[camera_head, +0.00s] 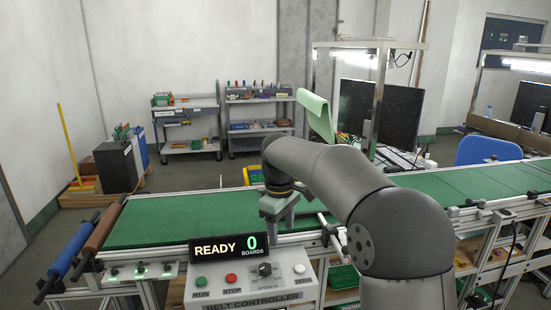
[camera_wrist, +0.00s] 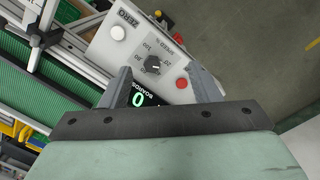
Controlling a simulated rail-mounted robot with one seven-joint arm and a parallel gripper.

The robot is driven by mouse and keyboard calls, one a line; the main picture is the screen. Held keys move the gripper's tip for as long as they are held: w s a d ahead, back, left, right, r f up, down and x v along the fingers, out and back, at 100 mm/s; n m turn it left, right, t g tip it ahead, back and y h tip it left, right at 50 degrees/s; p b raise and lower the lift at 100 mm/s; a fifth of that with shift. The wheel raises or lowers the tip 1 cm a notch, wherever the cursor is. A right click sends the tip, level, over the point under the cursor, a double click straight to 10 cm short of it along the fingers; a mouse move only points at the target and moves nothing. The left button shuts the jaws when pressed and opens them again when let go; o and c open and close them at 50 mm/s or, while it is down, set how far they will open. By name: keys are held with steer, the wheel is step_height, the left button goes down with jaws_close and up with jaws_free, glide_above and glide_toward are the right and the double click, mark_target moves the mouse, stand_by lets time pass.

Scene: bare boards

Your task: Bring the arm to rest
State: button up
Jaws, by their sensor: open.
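My gripper (camera_head: 280,212) hangs pointing down at the front edge of the green conveyor belt (camera_head: 165,221), just behind the belt controller (camera_head: 258,285). In the wrist view its two grey fingers (camera_wrist: 158,72) stand apart with nothing held between them. The controller's dial and part of its display show between and beyond the fingers. My grey arm reaches in from the lower right of the head view, bent at the elbow.
The controller's display (camera_head: 229,247) reads READY and 0 boards. It has a green button (camera_head: 200,282), a red button (camera_head: 231,279) and a dial (camera_head: 265,269). Monitors (camera_head: 398,116) stand behind the belt. A blue chair (camera_head: 487,149) is at right. The visible belt left of my gripper is bare.

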steer(key=s+d+f+m, duration=0.3)
steer(key=s+d, duration=0.1)
steer(key=s, duration=0.6)
steer(key=s+d+f+m, duration=0.3)
steer(key=s+d+m, duration=0.1)
steer(key=s, duration=0.7)
steer(key=s+d+f+m, duration=0.3)
steer(key=s+d+m, duration=0.1)
steer(key=s, duration=0.7)
steer(key=shift+d+f+y, duration=0.3)
steer(key=shift+d+f, duration=0.05)
steer(key=shift+d, duration=0.3)
